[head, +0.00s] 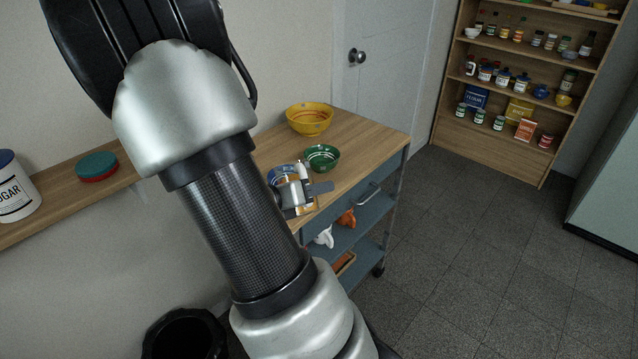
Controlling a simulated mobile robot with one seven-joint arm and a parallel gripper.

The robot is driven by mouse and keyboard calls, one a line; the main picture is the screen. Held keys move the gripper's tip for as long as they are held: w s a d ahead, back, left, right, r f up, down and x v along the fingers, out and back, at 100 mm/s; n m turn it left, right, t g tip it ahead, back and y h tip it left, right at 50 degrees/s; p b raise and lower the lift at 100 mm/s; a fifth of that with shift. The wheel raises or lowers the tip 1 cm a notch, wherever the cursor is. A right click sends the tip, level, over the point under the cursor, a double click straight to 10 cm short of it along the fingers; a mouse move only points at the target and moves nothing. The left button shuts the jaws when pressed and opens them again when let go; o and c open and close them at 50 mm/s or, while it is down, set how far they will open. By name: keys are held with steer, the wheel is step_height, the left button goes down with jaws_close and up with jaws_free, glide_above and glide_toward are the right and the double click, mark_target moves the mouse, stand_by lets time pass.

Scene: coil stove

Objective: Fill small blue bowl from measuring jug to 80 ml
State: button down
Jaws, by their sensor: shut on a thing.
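The small blue bowl (279,171) stands on the wooden cart top, partly hidden behind my gripper and arm. My gripper (308,199) is over the front of the cart top, just in front of the blue bowl. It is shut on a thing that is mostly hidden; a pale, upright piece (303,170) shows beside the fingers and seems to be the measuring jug. The liquid levels in jug and bowl cannot be made out. I cannot tell whether the jug is tilted.
A green bowl (322,157) stands close to the right of my gripper, and a larger yellow bowl (309,118) stands behind. The cart top (375,142) is clear at its right. Lower cart shelves hold a white and an orange item. A wall shelf (60,200) is at left.

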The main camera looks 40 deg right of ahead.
steer(key=shift+r+g+p, duration=0.3)
steer(key=shift+p, duration=0.25)
steer(key=p, duration=0.2)
steer(key=r+n+p, duration=0.1)
steer(key=p, duration=0.1)
steer(key=shift+w+d+r+g+y, duration=0.2)
steer(key=shift+w+g+y, duration=0.1)
steer(key=shift+w+y, duration=0.1)
steer(key=shift+f, duration=0.15)
steer(key=shift+w+r+n+g+y+p, duration=0.3)
steer(key=shift+r+n+p, duration=0.3)
steer(key=shift+p, duration=1.85)
stand_by(3.3)
